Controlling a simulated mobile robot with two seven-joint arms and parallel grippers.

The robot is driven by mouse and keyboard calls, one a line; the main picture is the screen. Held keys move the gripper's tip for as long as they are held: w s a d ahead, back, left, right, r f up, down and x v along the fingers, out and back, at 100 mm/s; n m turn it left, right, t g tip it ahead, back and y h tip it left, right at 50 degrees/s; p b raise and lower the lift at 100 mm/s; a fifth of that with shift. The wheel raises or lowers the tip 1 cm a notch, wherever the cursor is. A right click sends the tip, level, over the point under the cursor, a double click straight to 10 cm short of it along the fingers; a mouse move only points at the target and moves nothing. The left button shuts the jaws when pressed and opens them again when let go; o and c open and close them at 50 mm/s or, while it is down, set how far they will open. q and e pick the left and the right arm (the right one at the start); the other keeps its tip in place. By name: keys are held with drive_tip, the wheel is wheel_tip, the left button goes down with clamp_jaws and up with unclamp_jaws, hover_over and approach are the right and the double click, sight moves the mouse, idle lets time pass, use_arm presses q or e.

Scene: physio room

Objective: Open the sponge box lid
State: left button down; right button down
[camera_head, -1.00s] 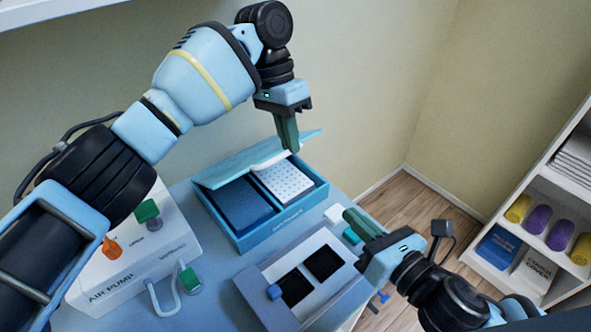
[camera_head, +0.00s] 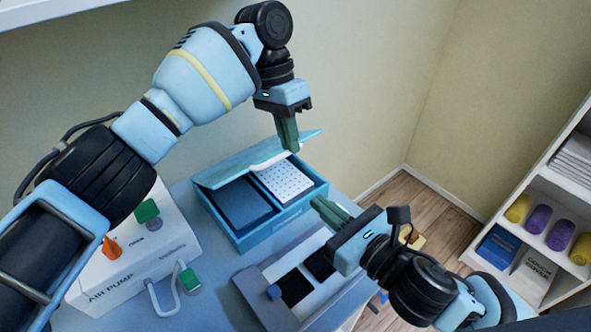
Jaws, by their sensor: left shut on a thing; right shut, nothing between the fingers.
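The sponge box (camera_head: 262,236) is a blue box on the table, with a dark blue pad (camera_head: 240,204) and a white dotted pad (camera_head: 284,181) inside. Its teal lid (camera_head: 230,170) is partly raised and tilted along the back. My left gripper (camera_head: 291,148) is shut on the lid, at the white lip near its right part. My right gripper (camera_head: 318,203) is shut and empty, in front of the box's right front corner and above the grey panel. It hides part of that panel.
A white air pump (camera_head: 120,280) with an orange knob, green parts and a hose stands left of the box. A grey panel (camera_head: 250,284) with dark square openings lies in front. A shelf (camera_head: 490,254) with rolls and boxes stands at the right. The wall is close behind.

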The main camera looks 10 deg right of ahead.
sight(283, 155)
use_arm(q)
drive_tip(key=shift+w+a+f, duration=0.15)
drive_tip(key=shift+a+f, duration=0.05)
drive_tip(key=shift+f, duration=0.05)
use_arm(e)
drive_tip(key=w+a+r, duration=0.2)
drive_tip(key=w+a, duration=0.2)
drive_tip(key=w, duration=0.2)
drive_tip(key=shift+w+a+r, duration=0.2)
drive_tip(key=shift+w+a, duration=0.05)
drive_tip(key=shift+w, duration=0.15)
drive_tip(key=shift+w+a+r, duration=0.15)
drive_tip(key=shift+w+r, duration=0.15)
drive_tip(key=shift+r, duration=0.5)
use_arm(q)
drive_tip(key=shift+d, duration=0.1)
